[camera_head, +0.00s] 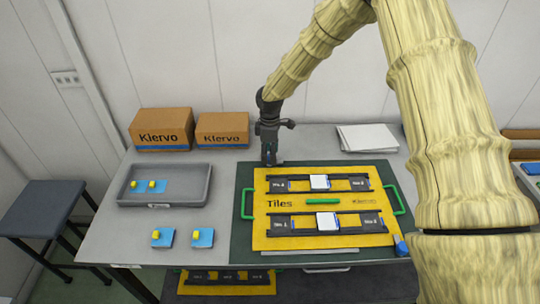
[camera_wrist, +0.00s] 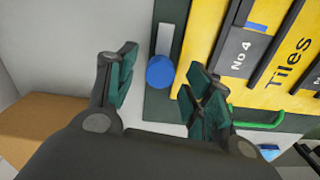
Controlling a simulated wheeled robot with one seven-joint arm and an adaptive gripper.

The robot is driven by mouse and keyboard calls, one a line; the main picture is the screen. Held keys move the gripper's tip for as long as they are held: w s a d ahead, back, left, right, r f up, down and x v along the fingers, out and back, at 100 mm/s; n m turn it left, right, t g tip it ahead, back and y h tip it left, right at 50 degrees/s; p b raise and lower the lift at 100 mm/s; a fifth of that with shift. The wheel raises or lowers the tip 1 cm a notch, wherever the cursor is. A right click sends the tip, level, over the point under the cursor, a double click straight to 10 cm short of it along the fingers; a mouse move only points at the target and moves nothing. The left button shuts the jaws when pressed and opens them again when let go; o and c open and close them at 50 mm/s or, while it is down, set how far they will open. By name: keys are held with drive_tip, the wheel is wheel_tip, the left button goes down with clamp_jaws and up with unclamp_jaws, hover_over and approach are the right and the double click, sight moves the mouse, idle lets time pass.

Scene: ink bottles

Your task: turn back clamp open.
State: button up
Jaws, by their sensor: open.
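The yellow Tiles board (camera_head: 285,205) lies on a dark green base (camera_head: 243,180) on the table. The back clamp shows in the wrist view as a round blue knob (camera_wrist: 160,72) with a pale grey bar (camera_wrist: 163,40) on the base, beside the board's edge. In the head view my gripper (camera_head: 269,158) is over the board's back edge and mostly hides this clamp. In the wrist view my gripper (camera_wrist: 162,90) is open and empty, with the blue knob beyond and between its fingers. A front clamp with a blue part (camera_head: 400,246) sits at the board's front right corner.
White sheets (camera_head: 367,138) lie back right. Green handles (camera_head: 247,204) flank the board.

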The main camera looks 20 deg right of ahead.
wheel_tip(320, 180, up, 11)
drive_tip(key=shift+f, duration=0.2)
idle(0.5)
